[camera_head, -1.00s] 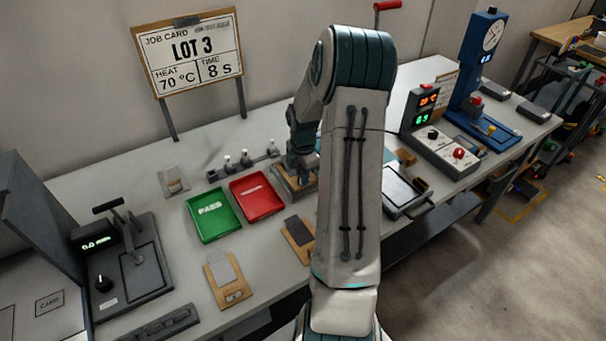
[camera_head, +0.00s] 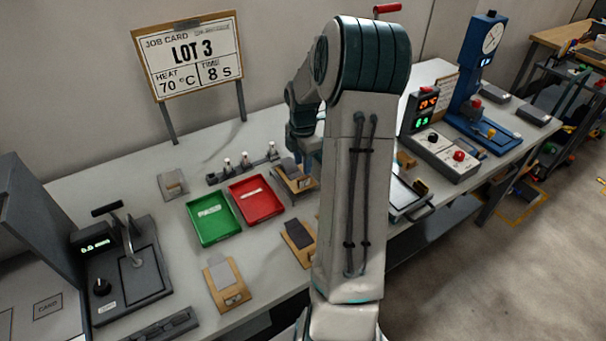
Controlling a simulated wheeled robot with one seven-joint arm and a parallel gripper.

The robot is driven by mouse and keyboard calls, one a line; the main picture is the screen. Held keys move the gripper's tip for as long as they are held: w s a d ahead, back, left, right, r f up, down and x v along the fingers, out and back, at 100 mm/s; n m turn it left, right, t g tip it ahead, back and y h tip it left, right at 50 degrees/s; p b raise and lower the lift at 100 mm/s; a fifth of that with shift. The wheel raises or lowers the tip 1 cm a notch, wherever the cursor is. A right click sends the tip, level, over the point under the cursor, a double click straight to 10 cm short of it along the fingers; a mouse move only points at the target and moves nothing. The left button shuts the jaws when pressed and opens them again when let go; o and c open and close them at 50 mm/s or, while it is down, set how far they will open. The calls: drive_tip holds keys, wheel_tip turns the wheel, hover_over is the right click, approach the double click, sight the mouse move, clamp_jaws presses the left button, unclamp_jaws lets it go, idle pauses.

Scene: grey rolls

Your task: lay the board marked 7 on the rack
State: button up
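Several wooden boards with grey pieces on them lie on the bench: one at the front left (camera_head: 228,284), one in the middle (camera_head: 299,242) and one (camera_head: 297,181) beside the red tray. No number is legible on any of them, so I cannot tell which is marked 7. My gripper (camera_head: 306,150) is behind my arm, just above and behind the board beside the red tray. Its fingertips are not clear, and I cannot tell whether it is open or touches that board. I cannot surely identify the rack; a dark slotted bar (camera_head: 165,326) lies at the front left edge.
A green tray (camera_head: 213,219) and a red tray (camera_head: 256,199) lie left of my arm. A row of small fittings (camera_head: 243,165) stands behind them. A press-like device (camera_head: 128,268) is at left, a control box (camera_head: 440,148) and blue dial stand (camera_head: 478,75) at right.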

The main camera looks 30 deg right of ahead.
drive_tip(key=s+a+r+m+h, duration=0.1)
drive_tip(key=s+a+r+m, duration=0.25)
drive_tip(key=a+r, duration=0.3)
drive_tip(key=s+a+r+m, duration=0.3)
drive_tip(key=a+r+m, duration=0.1)
drive_tip(key=a+r, duration=0.25)
drive_tip(key=s+a+m+t+y, duration=0.1)
drive_tip(key=s+a+m+t, duration=0.2)
drive_tip(key=s+a+m, duration=0.7)
drive_tip(key=s+a, duration=0.1)
drive_tip(key=s, duration=0.3)
drive_tip(key=shift+r, duration=0.2)
